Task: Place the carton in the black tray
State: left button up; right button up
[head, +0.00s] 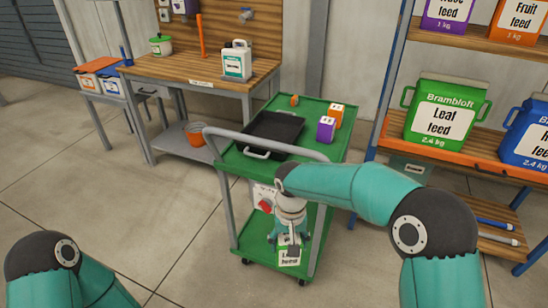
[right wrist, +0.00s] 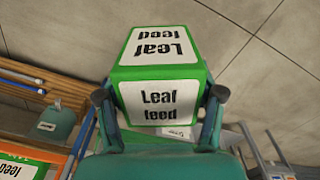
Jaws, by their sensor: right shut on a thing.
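The carton, green with white "Leaf feed" labels, shows large in the right wrist view (right wrist: 158,100). It also shows low in the head view (head: 289,257), in front of the cart's lower part. My right gripper (head: 290,243) is shut on it, with one finger on each side in the right wrist view (right wrist: 160,96). The black tray (head: 262,124) lies on the top deck of the green cart, above and behind the carton in the head view. The visible part of the tray is empty. My left arm shows at the lower left; its gripper is out of view.
The cart's grey handle (head: 265,140) crosses in front of the tray. Shelves with feed bags (head: 447,115) stand at the right. A workbench with a white jug (head: 236,62) stands behind.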

aim_at(276, 130)
jog(key=k, duration=0.5)
jog(key=u, duration=0.6)
jog(key=i, duration=2.45)
jog(key=z, duration=0.45)
